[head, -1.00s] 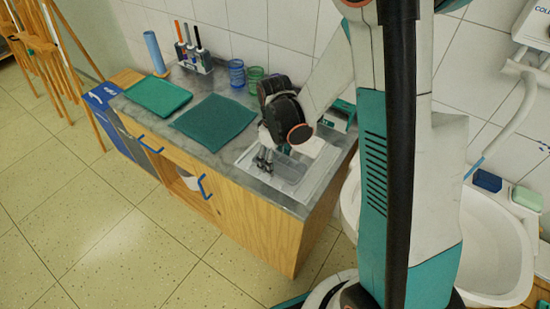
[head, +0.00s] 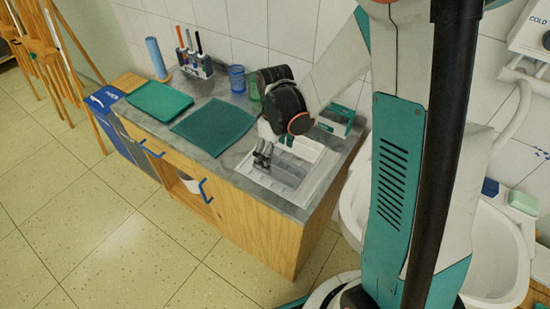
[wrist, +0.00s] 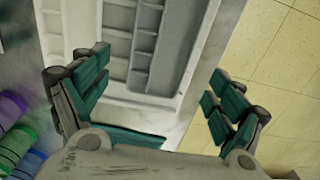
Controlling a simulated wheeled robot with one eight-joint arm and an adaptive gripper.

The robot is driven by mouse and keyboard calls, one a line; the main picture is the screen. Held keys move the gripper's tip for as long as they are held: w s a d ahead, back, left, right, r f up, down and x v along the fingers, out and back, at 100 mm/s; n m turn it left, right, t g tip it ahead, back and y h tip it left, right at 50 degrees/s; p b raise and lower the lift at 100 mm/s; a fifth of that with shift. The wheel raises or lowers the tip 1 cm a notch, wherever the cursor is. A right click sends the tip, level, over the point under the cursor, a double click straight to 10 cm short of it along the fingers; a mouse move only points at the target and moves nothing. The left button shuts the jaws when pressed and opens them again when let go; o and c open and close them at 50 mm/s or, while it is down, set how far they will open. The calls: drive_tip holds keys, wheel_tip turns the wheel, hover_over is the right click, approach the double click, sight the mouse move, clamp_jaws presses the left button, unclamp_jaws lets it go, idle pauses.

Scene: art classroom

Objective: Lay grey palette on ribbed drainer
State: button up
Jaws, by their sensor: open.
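The grey palette (head: 287,172), with several compartments, lies in a white tray (head: 302,199) near the front right of the counter. In the wrist view the palette (wrist: 146,50) shows between and beyond my fingers, partly cut off by the top edge. My gripper (head: 262,158) is above the left part of the tray, its fingers pointing down. In the wrist view my gripper (wrist: 160,95) is open, with teal-padded fingers wide apart and nothing held. A flat dark teal ribbed mat, seemingly the drainer (head: 213,125), lies bare on the counter left of my gripper.
A green tray (head: 158,101) lies left of the mat. Blue (head: 237,78) and green (head: 253,86) cups, a tool holder (head: 195,65) and a blue roll (head: 156,58) stand along the wall. A teal box (head: 337,119) is behind my gripper. The sink (head: 498,235) is right.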

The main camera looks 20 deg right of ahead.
sight(275, 169)
drive_tip(key=s+r+m+t+p, duration=0.1)
drive_tip(key=s+r, duration=0.2)
drive_tip(key=r, duration=0.5)
drive_tip(key=s+r+m+t+p, duration=0.1)
drive_tip(key=s+r+m+t, duration=0.15)
drive_tip(key=r, duration=0.65)
drive_tip(key=s+r+m+t, duration=0.3)
drive_tip(key=s+r, duration=0.2)
drive_tip(key=s, duration=0.4)
drive_tip(key=shift+s+m+t, duration=0.25)
drive_tip(key=shift+m+t, duration=0.1)
